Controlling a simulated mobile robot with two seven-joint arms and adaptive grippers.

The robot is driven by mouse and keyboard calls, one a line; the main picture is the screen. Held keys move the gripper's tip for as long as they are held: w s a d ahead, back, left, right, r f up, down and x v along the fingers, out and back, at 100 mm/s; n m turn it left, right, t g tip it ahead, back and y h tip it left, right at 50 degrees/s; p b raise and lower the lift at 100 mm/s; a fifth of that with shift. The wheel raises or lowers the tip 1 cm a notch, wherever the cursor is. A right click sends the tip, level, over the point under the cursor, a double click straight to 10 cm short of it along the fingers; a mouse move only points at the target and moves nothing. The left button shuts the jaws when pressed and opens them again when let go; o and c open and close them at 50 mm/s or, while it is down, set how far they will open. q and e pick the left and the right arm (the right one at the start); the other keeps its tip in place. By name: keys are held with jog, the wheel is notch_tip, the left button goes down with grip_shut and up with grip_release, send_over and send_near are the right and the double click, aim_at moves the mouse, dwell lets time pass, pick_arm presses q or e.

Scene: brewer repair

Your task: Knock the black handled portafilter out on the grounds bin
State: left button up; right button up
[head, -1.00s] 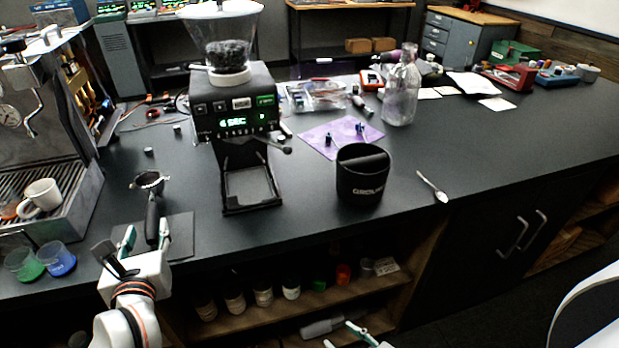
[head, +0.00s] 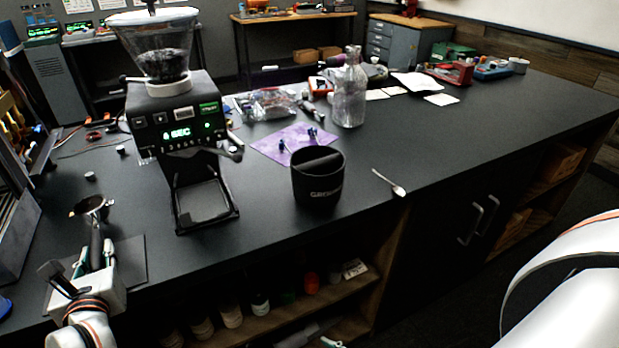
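The portafilter (head: 95,208) lies at the left of the counter, its metal basket pointing away and its black handle (head: 97,248) toward me over a dark mat. My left gripper (head: 96,246) is at the handle, with a finger on each side and what look like small gaps beside it. The black grounds bin (head: 318,182) with a bar across its top stands upright near the counter's front edge. Only a tip of my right gripper (head: 332,343) shows at the bottom edge, so its opening cannot be judged.
A grinder (head: 180,130) stands between portafilter and bin. A purple cloth (head: 290,143) with small parts lies behind the bin, a glass bottle (head: 350,95) farther back. A spoon (head: 388,183) lies right of the bin.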

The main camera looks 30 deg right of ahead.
pick_arm(q)
jog(key=shift+r, duration=0.1)
grip_shut()
jog(key=shift+r, duration=0.1)
jog(key=shift+r+p, duration=0.75)
jog(key=shift+r, duration=0.05)
jog(key=shift+r+p, duration=2)
jog(key=shift+r, duration=0.15)
